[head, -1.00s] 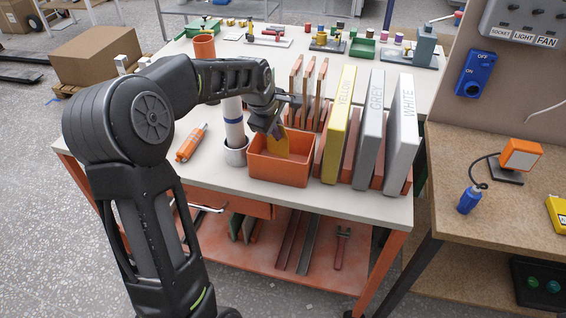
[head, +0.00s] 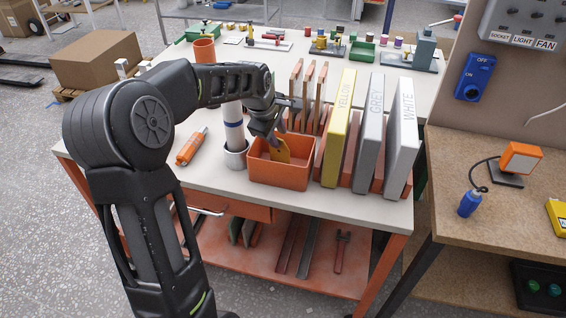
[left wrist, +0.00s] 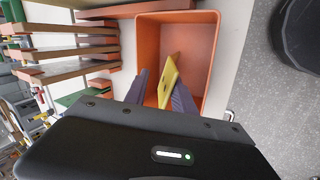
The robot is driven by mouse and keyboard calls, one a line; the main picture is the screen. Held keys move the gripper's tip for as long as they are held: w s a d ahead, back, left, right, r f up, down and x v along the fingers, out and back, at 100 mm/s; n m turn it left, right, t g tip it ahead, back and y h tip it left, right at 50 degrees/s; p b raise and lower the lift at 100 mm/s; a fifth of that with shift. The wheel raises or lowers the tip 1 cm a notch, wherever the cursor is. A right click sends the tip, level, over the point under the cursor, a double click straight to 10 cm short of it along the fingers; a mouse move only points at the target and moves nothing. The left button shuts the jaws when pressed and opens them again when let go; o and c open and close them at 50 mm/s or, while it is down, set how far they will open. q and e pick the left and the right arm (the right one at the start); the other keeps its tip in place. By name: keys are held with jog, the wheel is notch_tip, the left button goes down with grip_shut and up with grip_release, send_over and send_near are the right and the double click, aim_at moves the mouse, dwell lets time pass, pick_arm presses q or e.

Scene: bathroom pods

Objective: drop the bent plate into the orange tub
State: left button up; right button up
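The orange tub (head: 281,175) stands near the front edge of the workbench, and in the left wrist view its floor and walls (left wrist: 200,35) show. The yellow bent plate (head: 281,150) is tilted in the tub, its lower part hidden by the front wall. In the left wrist view the plate (left wrist: 169,80) lies between the finger lines. My left gripper (head: 272,135) is over the tub; in the left wrist view its fingers (left wrist: 162,82) are spread, with a gap beside the plate. My right gripper is not in view.
Right of the tub stand upright yellow (head: 338,125), grey (head: 368,130) and white (head: 402,135) binders. A grey cup with a white tube (head: 235,155) stands close on the left. An orange tool (head: 191,147) lies further left. A wooden rack (head: 308,95) is behind.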

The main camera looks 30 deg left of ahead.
pick_arm(q)
jog(key=b+v, duration=0.1)
jog(key=v, duration=0.7)
jog(key=shift+f, duration=0.1)
dwell(0.7)
